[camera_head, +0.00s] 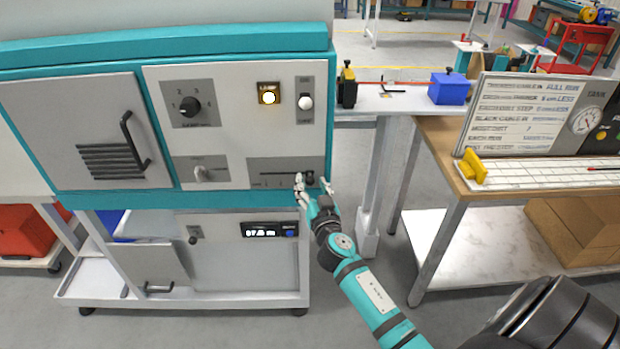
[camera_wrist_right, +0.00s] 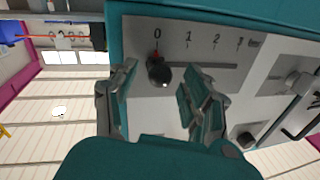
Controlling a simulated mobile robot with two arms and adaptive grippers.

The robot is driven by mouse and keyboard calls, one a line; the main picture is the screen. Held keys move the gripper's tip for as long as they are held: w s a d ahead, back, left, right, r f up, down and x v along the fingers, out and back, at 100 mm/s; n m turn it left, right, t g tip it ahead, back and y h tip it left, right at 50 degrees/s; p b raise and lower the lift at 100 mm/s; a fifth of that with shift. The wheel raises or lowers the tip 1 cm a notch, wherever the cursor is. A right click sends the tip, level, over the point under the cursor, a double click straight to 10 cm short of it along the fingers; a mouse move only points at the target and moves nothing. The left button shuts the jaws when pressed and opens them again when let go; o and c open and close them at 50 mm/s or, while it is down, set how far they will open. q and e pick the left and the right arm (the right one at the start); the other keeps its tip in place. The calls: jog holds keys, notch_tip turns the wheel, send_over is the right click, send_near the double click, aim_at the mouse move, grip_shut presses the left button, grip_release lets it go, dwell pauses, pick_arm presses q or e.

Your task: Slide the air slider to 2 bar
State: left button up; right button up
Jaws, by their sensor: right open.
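The air slider (camera_head: 268,174) is a dark horizontal slot on a grey plate at the panel's lower right. Its black knob (camera_head: 310,178) sits at the slot's right end in the head view. In the right wrist view the knob (camera_wrist_right: 158,73) has a red pointer at 0, on a scale (camera_wrist_right: 200,40) marked 0, 1, 2, 3. My right gripper (camera_head: 312,185) is open at the slider. In the wrist view its fingers (camera_wrist_right: 158,85) stand on either side of the knob, with gaps visible. My left gripper is not in view.
A workbench (camera_head: 436,150) with a sign board stands to the right.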

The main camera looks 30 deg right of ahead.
jog(key=shift+x, duration=0.95)
grip_shut()
jog(key=shift+a+f, duration=0.1)
